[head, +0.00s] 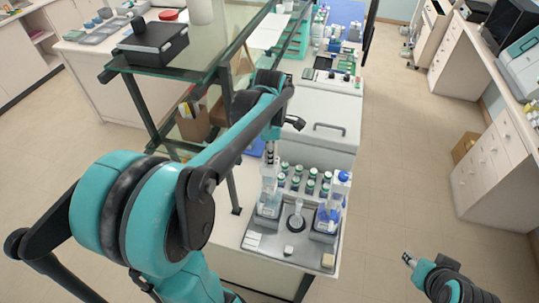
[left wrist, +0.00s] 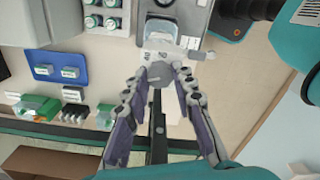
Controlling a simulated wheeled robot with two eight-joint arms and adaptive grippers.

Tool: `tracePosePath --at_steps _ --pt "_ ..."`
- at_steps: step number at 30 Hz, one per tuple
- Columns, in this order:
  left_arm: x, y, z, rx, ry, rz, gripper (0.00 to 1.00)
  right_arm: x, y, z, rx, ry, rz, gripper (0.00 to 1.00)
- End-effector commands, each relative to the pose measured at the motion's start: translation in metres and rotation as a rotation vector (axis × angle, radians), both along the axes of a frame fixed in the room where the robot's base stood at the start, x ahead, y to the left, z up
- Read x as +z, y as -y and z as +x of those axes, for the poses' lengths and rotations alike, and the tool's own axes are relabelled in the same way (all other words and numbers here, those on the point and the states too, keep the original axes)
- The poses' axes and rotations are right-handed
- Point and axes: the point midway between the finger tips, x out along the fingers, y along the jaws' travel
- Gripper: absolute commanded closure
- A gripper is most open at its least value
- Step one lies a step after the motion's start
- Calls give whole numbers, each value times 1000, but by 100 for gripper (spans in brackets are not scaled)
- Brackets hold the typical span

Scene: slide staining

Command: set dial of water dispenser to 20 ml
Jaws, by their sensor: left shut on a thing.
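Two bottle-top dispensers stand on the grey tray (head: 272,240). The left dispenser (head: 270,204) has a clear bottle and a pale top; the right dispenser (head: 328,214) has blue parts. My left gripper (head: 270,158) reaches down onto the left dispenser's top. In the left wrist view, my left gripper (left wrist: 162,77) is shut with its fingers on either side of the pale dispenser top (left wrist: 166,52). The dial and its marks are too small to read. My right gripper (head: 409,259) is at the lower right, away from the tray; its jaw opening is unclear.
Several green-capped bottles (head: 311,186) stand behind the dispensers. A round stand (head: 296,219) sits between them. A glass shelf (head: 205,58) with a black box (head: 152,45) rises at the left. The floor (head: 400,170) right of the bench is clear.

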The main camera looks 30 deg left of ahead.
Motion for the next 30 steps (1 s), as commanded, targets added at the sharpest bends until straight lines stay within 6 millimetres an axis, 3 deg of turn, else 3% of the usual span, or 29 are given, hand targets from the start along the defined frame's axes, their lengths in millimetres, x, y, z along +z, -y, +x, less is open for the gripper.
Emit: tracePosePath --at_steps 15,30 --pt "0 0 0 355 1 0 100 -5 0 0 0 0 0 60" --pt "0 0 0 432 1 0 100 -5 0 0 0 0 0 60"
